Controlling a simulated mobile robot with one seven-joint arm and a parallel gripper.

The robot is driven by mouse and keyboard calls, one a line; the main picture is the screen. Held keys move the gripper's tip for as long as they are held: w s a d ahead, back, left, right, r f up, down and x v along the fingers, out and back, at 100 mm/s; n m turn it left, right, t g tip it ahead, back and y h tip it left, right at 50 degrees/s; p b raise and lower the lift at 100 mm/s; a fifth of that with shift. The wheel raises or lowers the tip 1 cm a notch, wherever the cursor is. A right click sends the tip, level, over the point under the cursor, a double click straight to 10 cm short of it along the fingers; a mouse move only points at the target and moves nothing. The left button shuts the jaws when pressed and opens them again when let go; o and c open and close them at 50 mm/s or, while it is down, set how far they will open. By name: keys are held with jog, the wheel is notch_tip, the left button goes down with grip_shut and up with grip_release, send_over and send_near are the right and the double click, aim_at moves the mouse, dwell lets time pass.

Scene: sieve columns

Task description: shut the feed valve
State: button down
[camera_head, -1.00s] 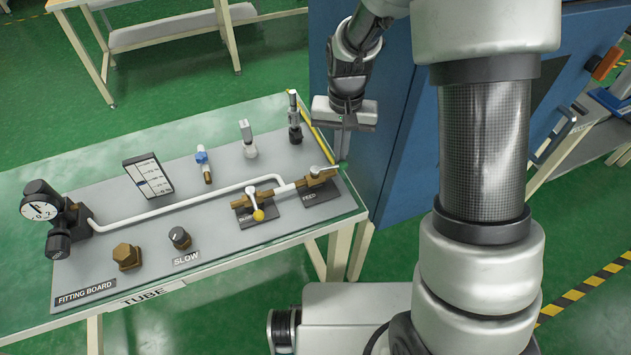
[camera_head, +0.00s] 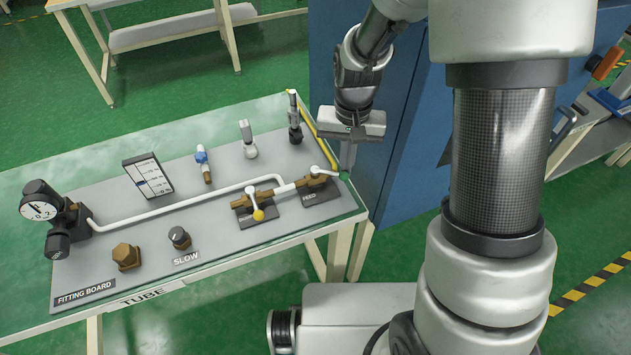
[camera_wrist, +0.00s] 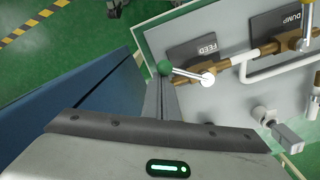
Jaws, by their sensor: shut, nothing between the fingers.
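The feed valve (camera_head: 318,180) is a brass body at the right end of the white pipe, by the FEED label. Its white lever (camera_head: 328,170) ends in a green knob (camera_head: 344,177) and stands slanted to the pipe line, pointing right and toward the near edge in the head view. My gripper (camera_head: 347,168) is shut and empty, pointing down at the board's right end. In the wrist view, the shut fingers (camera_wrist: 158,88) are right at the green knob (camera_wrist: 165,68); I cannot tell whether they touch. The lever's pivot (camera_wrist: 208,79) shows clear of the fingers.
The dump valve (camera_head: 256,205) with a yellow knob is just left of the feed valve. A gauge (camera_head: 42,207), a dial (camera_head: 179,237) and fittings stand farther left. A blue cabinet (camera_head: 400,165) stands close behind and right of my gripper.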

aim_at(345, 177)
jog(key=shift+s, duration=0.1)
jog(key=shift+s, duration=0.8)
jog(key=shift+s+a, duration=0.2)
jog(key=shift+s, duration=0.6)
